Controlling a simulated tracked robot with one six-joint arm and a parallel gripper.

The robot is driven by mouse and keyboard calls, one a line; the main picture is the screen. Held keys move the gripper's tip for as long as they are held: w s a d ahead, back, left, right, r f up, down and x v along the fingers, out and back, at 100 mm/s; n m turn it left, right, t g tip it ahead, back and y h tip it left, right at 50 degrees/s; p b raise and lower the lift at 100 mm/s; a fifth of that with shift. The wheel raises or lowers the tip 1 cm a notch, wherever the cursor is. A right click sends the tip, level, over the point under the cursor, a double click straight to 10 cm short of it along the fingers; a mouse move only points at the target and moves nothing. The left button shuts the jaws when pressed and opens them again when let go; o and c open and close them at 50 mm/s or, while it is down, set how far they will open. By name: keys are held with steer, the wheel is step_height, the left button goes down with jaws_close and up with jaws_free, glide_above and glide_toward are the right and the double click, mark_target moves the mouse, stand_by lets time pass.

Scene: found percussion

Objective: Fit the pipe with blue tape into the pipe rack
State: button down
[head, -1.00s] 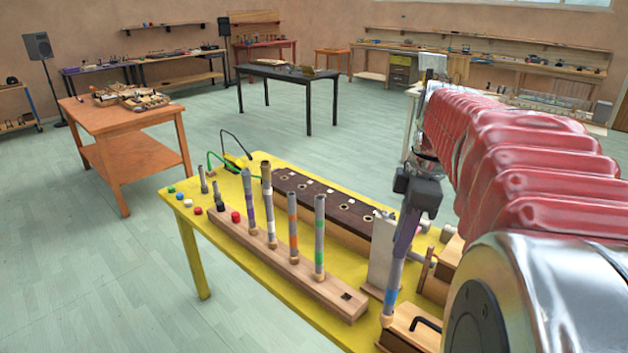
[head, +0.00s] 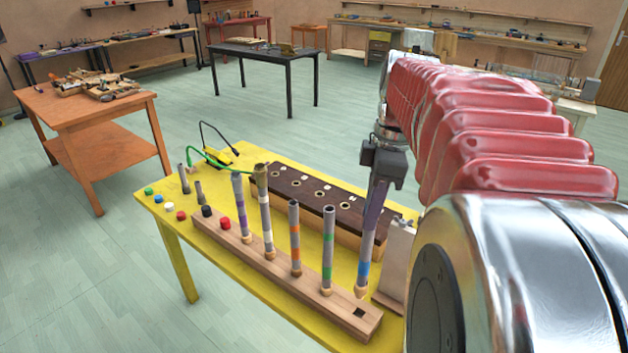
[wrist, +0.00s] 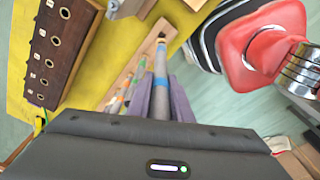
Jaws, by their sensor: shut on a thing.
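The pipe with blue tape (head: 363,272) is grey with a tan lower tip. It hangs nearly upright, tilted a little, between the purple fingers of my gripper (head: 371,222), which is shut on it. The pipe rack (head: 325,299) is a long pale wooden bar with several taped pipes standing in it and an empty square hole at its right end. In the head view the tip shows just above that hole; I cannot tell the exact gap. In the wrist view the pipe (wrist: 160,95) runs away between the fingers (wrist: 160,108), its tip over the rack area.
A dark board with round holes (head: 325,195) stands behind the rack on the yellow table (head: 222,240). A pale upright block (head: 395,262) is close to the right of the held pipe. Small coloured caps lie at the left, including a red one (head: 225,223).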

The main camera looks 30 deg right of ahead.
mark_target(370, 244)
steer(key=shift+d, duration=0.15)
steer(key=shift+s+d, duration=0.15)
steer(key=shift+s, duration=0.05)
step_height(370, 244, down, 6)
steer(key=shift+r, duration=0.15)
stand_by(0.8)
steer(key=shift+f, duration=1.65)
stand_by(1.9)
steer(key=c, duration=1.5)
jaws_free()
steer(key=r, duration=0.4)
steer(key=d+r, duration=0.1)
steer(key=r, duration=0.4)
steer(key=s+r, duration=0.1)
steer(key=r, duration=0.3)
steer(key=shift+d+r, duration=0.15)
steer(key=shift+r, duration=0.1)
